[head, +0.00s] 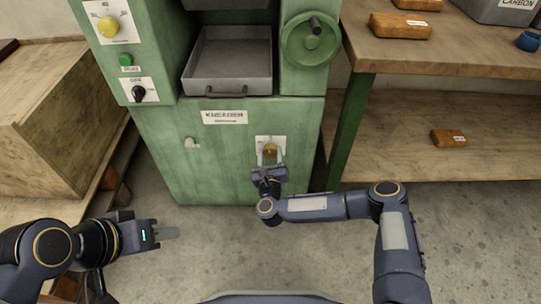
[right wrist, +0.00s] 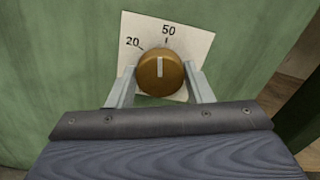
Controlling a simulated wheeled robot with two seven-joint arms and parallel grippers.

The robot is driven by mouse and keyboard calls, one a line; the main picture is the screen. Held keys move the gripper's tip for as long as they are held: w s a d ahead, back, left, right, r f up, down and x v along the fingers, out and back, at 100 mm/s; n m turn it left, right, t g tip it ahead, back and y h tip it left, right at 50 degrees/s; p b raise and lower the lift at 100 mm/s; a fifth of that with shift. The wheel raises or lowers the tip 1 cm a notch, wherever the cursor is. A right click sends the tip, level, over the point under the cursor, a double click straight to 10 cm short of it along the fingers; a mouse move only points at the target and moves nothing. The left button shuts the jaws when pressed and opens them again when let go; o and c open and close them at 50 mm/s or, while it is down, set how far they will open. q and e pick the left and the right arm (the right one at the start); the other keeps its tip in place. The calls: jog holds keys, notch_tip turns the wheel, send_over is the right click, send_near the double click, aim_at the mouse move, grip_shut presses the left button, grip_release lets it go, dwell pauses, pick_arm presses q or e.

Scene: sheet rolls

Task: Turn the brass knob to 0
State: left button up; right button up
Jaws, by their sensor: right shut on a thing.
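The brass knob (head: 270,150) sits on a white scale plate on the lower front of the green machine. It also shows in the right wrist view (right wrist: 161,72), where its pale pointer line is upright, close to the 50 mark and slightly to its left. The 20 mark is further left; no 0 is visible, and the plate's lower part is hidden. My right gripper (head: 269,160) is shut on the brass knob, one finger on each side. My left gripper (head: 168,234) is off to the left above the floor, away from the machine; its fingers overlap from this angle.
The green machine (head: 165,125) also bears a yellow knob (head: 108,27), a green button (head: 126,60), a black switch (head: 139,93), a handwheel (head: 311,38) and a metal tray (head: 228,85). A wooden shelf (head: 440,60) stands right and a wooden bench (head: 50,125) left.

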jog(key=n, duration=0.5)
jog(key=shift+n+p, duration=0.3)
jog(key=n, duration=0.5)
jog(key=shift+a+n, duration=0.1)
jog(key=shift+n, duration=0.2)
jog(key=n+p, duration=0.1)
jog(key=n, duration=0.4)
jog(key=shift+f, duration=0.1)
jog(key=shift+f+n, duration=0.1)
jog(key=shift+n, duration=2.3)
jog(key=o, duration=1)
